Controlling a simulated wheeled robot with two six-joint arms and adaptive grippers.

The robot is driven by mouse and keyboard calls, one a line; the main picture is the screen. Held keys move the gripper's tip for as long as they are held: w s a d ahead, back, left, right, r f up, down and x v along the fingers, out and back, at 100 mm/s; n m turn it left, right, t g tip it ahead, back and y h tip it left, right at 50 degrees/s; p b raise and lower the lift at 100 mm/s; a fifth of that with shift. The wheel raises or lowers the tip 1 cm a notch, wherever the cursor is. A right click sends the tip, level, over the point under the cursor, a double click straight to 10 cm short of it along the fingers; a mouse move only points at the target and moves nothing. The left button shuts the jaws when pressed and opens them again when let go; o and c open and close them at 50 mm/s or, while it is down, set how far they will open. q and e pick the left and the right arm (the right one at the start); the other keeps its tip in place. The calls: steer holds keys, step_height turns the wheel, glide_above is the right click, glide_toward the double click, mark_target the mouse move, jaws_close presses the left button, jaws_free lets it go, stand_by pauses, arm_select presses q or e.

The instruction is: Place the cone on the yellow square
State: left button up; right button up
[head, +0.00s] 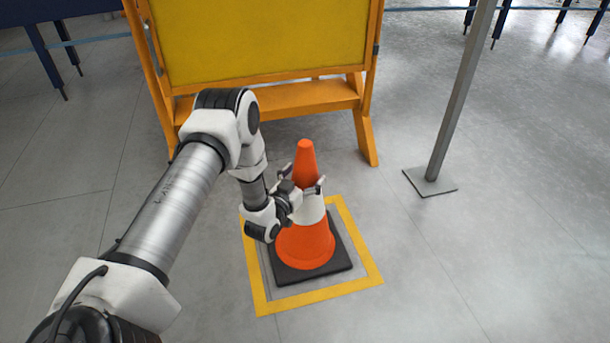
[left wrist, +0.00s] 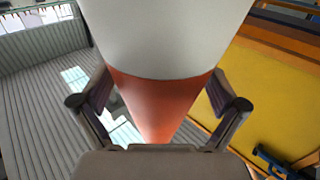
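The orange cone (head: 306,243) has a white band and a dark square base. It stands upright inside the yellow square (head: 320,294), an outline on the floor. The base shows within the outline; I cannot tell whether it touches the floor. My left gripper (head: 304,177) is at the cone's upper part, one finger on each side. In the left wrist view, the cone (left wrist: 158,105) fills the space between the fingers of my left gripper (left wrist: 160,85). The fingertips are at or very near its sides; contact is not clear. My right gripper is not seen.
A yellow board on an orange frame (head: 285,98) stands behind the square. A grey post (head: 455,110) on a flat foot stands to the right. Blue legs of furniture show at the back. The floor right of the square is clear.

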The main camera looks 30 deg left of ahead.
arm_select(q)
steer(key=s+d+p, duration=0.1)
steer(key=s+p, duration=0.4)
steer(key=s, duration=0.7)
steer(key=s+d+f+g+h, duration=0.2)
steer(key=s+d+f+g, duration=0.9)
steer(key=s+d, duration=0.1)
steer(key=s+d+g, duration=0.2)
steer(key=s+g, duration=0.5)
steer(key=s, duration=0.7)
step_height(320, 180, up, 42)
steer(key=p, duration=4.1)
steer(key=shift+f+m, duration=0.15)
steer(key=shift+m, duration=0.15)
